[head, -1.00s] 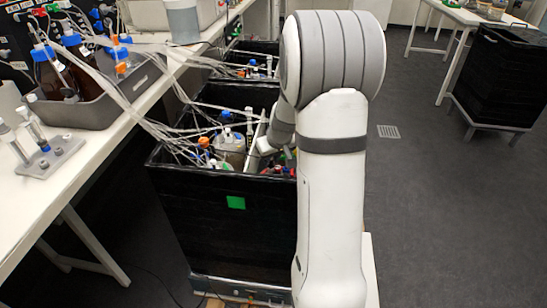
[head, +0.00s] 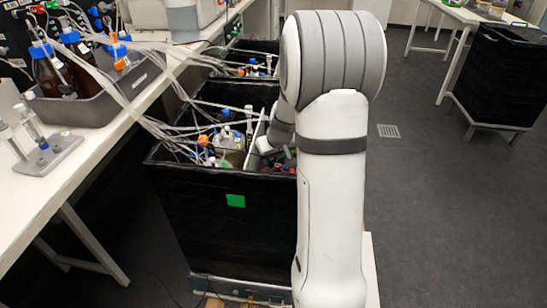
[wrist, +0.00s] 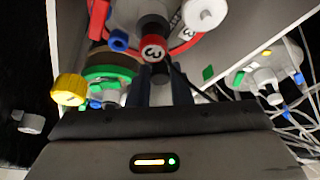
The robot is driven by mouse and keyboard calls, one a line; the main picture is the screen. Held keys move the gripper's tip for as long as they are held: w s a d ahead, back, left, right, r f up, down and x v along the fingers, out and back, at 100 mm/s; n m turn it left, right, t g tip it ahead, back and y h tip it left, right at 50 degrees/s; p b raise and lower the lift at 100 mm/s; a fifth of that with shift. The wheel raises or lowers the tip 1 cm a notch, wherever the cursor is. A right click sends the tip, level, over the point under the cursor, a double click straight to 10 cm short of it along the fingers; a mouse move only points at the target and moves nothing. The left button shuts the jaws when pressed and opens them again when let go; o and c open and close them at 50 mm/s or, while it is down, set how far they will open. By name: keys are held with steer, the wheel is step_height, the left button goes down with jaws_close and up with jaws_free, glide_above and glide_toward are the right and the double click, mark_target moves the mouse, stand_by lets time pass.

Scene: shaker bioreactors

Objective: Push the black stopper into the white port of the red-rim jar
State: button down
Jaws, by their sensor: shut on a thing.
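In the wrist view my gripper (wrist: 162,80) has both dark fingers close together at the black stopper (wrist: 152,26), which carries a red end marked 3. The gripper is shut on it. The stopper's black body points away from me toward the jar top. The red-rim jar (wrist: 187,44) lies beyond, its red rim showing on both sides of the stopper. The white port under the stopper is hidden, so I cannot tell how deep the stopper sits. In the head view my arm reaches into the black box (head: 225,225), and the gripper is hidden there.
A green-rim jar (wrist: 112,72) with a yellow cap (wrist: 70,89) stands close on the left in the wrist view. Another vessel (wrist: 265,80) and white tubes are on the right. In the head view, tubing (head: 150,85) runs from the bench into the box.

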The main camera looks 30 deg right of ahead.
steer(key=shift+f, duration=0.1)
steer(key=c, duration=1.2)
jaws_free()
steer(key=shift+c, duration=0.2)
steer(key=p+v, duration=0.1)
steer(key=v, duration=0.6)
steer(key=shift+s+r, duration=0.15)
steer(key=shift+r, duration=0.25)
